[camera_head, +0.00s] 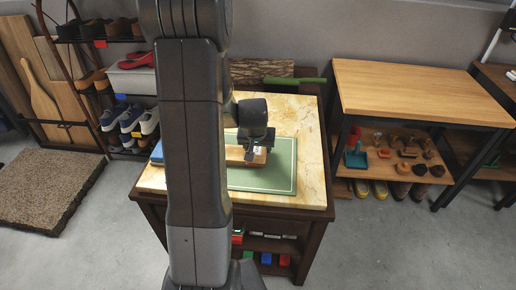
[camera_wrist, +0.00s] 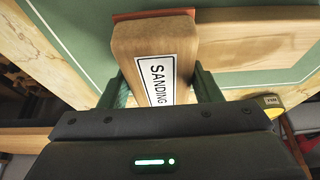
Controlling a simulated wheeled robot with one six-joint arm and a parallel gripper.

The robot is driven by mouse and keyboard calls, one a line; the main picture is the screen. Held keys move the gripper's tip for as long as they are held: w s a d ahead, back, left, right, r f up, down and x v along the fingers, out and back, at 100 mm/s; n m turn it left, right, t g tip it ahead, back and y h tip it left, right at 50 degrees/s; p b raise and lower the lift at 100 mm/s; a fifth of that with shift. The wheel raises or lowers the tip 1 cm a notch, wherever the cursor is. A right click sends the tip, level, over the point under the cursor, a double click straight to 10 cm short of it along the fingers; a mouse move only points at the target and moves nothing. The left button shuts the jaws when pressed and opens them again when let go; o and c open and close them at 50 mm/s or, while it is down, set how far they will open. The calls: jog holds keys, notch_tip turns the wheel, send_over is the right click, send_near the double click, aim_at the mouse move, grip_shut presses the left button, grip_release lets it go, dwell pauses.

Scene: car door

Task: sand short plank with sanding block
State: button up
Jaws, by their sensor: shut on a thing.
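My gripper (camera_wrist: 158,87) is shut on the sanding block (camera_wrist: 152,40), a tan wooden block with a "SANDING" label and an orange-red sheet at its base. A light wooden plank (camera_wrist: 255,43) lies on the green mat (camera_wrist: 75,38), passing behind the block in the wrist view. In the head view, my gripper (camera_head: 250,146) is over the right end of the plank (camera_head: 234,154), on the mat (camera_head: 284,162). The block is mostly hidden there by my gripper and arm. Whether it touches the plank I cannot tell.
The mat lies on a pale workbench (camera_head: 312,185). A yellow tape measure (camera_wrist: 273,103) shows in the wrist view. My arm hides the bench's middle-left.

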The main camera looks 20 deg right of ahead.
jog(key=shift+s+d+f, duration=0.1)
jog(key=shift+s+d, duration=0.1)
jog(key=shift+d, duration=0.1)
notch_tip(320, 180, up, 3)
jog(key=shift+a+r+p, duration=0.1)
jog(key=shift+r+p, duration=0.05)
jog(key=shift+p, duration=0.8)
jog(key=shift+r+p, duration=1.5)
jog(key=shift+r, duration=0.85)
jog(key=shift+f+b, duration=0.2)
jog(key=shift+b, duration=0.1)
